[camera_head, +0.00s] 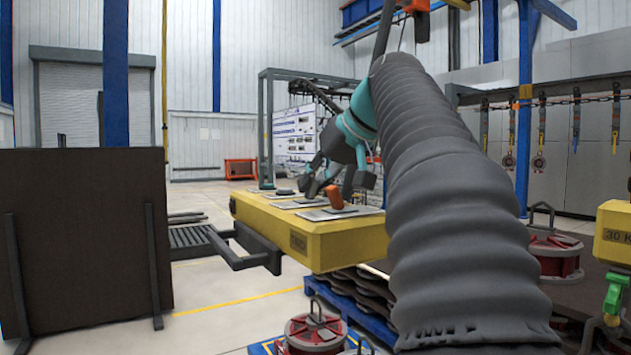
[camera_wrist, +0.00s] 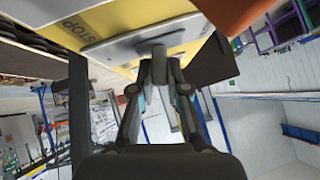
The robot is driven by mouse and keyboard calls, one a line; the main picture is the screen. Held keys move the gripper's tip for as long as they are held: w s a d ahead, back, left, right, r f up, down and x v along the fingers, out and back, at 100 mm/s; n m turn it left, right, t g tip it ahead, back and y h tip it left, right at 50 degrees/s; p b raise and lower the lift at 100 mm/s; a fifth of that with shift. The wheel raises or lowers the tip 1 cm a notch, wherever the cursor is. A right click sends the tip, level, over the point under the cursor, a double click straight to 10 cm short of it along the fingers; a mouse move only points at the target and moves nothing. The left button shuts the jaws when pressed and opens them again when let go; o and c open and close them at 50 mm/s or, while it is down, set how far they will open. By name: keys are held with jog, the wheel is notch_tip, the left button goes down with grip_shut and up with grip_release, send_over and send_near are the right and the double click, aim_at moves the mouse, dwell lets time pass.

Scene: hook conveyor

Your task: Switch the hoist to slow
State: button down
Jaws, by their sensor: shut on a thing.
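A yellow control box (camera_head: 330,240) stands in the middle of the head view, with several pale plates on its top. An orange handle (camera_head: 335,196) sticks up from the nearer plate; an orange part (camera_wrist: 235,12) also shows at the top of the wrist view. My gripper (camera_head: 340,178) is over the box, behind the orange handle. In the wrist view my gripper (camera_wrist: 160,75) is shut on a small grey lever (camera_wrist: 157,46) that rises from a grey plate (camera_wrist: 120,46). The slow setting's mark cannot be made out.
A STOP label (camera_wrist: 83,27) is on the yellow box. A dark panel (camera_head: 85,240) stands at left. Red reels (camera_head: 315,334) lie near a blue pallet (camera_head: 350,318) below the box. A chain with hanging hooks (camera_head: 575,120) runs at right. Floor at centre left is open.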

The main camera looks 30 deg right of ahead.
jog(key=n+h, duration=0.1)
jog(key=a+h, duration=0.1)
jog(key=h, duration=0.1)
jog(key=shift+a+n, duration=0.3)
jog(key=shift+n, duration=0.1)
jog(key=shift+a+f+n+h+b, duration=0.1)
jog(key=shift+a+n+h+b, duration=0.25)
jog(key=shift+h, duration=0.45)
jog(key=shift+a+f+n+h+b, duration=0.15)
jog(key=shift+n+h+b, duration=0.25)
jog(key=shift+h, duration=0.4)
jog(key=shift+r, duration=0.1)
jog(key=c, duration=1.2)
grip_release()
jog(key=shift+o, duration=0.2)
jog(key=shift+s+r, duration=0.1)
jog(key=shift+r, duration=0.05)
jog(key=v, duration=1.1)
jog(key=shift+s+a, duration=0.2)
jog(key=shift+s, duration=0.2)
